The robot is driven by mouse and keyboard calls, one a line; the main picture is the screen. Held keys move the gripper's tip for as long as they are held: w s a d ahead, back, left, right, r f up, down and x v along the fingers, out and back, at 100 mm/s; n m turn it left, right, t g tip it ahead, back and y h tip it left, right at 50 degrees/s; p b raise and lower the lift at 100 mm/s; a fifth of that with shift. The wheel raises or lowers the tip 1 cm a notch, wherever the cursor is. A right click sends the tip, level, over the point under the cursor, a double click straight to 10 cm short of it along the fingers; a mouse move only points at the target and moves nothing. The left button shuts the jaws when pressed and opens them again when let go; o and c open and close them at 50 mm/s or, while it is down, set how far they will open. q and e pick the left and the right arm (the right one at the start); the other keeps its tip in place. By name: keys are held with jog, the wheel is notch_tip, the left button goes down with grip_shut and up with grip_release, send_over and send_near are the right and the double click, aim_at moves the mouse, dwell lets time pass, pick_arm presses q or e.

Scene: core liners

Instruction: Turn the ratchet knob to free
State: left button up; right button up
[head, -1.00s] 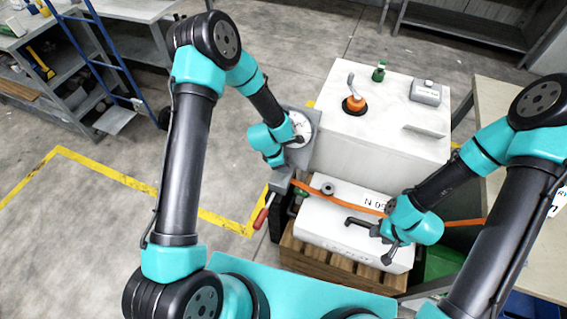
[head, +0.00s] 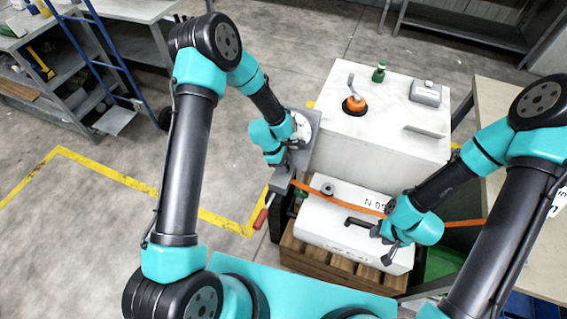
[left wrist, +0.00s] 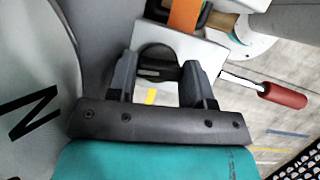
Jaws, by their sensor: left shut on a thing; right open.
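The ratchet (head: 282,181) sits at the left end of an orange strap (head: 345,199), with a red-handled lever (head: 263,216) hanging down on its left. The red handle also shows in the left wrist view (left wrist: 282,95). My left gripper (head: 291,160) is at the ratchet. In the left wrist view its two fingers (left wrist: 157,82) are closed on the sides of a round black knob (left wrist: 157,58) in front of a pale plate. The knob is hidden in the head view. My right gripper (head: 372,243) is open over the white block, with its fingers apart and nothing between them.
The white block (head: 322,228) lies under the strap on a wooden pallet (head: 318,257). A round dial (head: 304,125) is close behind my left wrist.

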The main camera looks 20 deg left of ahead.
pick_arm(q)
jog(key=o, duration=0.6)
jog(key=shift+o, duration=0.2)
jog(key=shift+r, duration=0.1)
jog(key=v, duration=1.7)
jog(key=shift+a, duration=0.15)
jog(key=shift+r, duration=0.1)
jog(key=shift+c, duration=0.3)
